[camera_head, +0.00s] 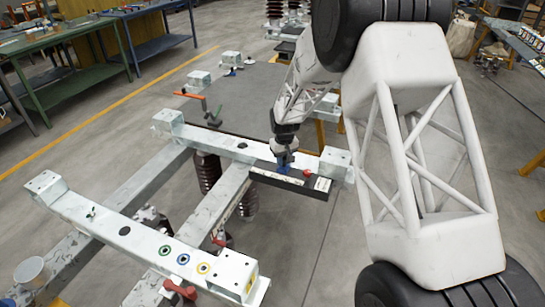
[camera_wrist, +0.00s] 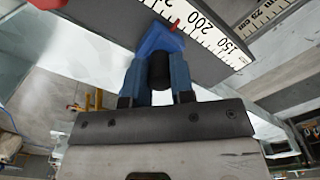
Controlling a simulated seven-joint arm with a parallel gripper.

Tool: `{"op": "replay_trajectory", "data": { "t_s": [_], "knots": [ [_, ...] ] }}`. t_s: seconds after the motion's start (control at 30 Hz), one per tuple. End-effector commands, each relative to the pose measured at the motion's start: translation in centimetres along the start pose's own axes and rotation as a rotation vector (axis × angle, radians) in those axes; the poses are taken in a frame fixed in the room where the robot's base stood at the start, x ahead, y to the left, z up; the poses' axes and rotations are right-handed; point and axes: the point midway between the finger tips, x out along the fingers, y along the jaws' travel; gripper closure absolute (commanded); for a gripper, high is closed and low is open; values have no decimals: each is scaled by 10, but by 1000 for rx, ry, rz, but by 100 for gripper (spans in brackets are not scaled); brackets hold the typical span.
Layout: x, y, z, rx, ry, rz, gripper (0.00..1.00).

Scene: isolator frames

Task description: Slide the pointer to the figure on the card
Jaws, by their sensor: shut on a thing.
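My gripper (camera_head: 283,160) is at the dark ruler bar (camera_head: 262,176) on the near edge of the grey beam. In the wrist view its blue fingers (camera_wrist: 158,74) are shut on the pointer (camera_wrist: 155,40), a blue slider with a black round knob between the fingers. The pointer's red tip (camera_wrist: 175,24) lies at the white scale (camera_wrist: 215,32), a little to the left of the printed 200; 150 is farther right. A small white card (camera_head: 322,184) sits at the bar's right end in the head view, its figure too small to read.
A red knob (camera_head: 307,172) is on the bar between my gripper and the card. Grey frame beams with end blocks (camera_head: 335,163) surround the bar. A red handle (camera_head: 180,289) is on the near beam. Green workbenches (camera_head: 70,72) stand at the far left.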

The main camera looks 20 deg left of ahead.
Motion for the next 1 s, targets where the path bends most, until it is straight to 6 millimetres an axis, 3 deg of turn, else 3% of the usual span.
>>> {"op": "replay_trajectory", "data": {
  "t_s": [0.2, 0.53, 0.57, 0.7, 1.0],
  "knots": [
    [-1, 19, 18, 1, 1, 0, 100],
    [-1, 20, 19, 0, 2, 0, 100],
    [-1, 20, 19, 0, 2, 0, 74],
    [-1, 20, 19, 0, 1, 0, 53],
    [-1, 20, 19, 0, 1, 0, 52]
  ]
}}
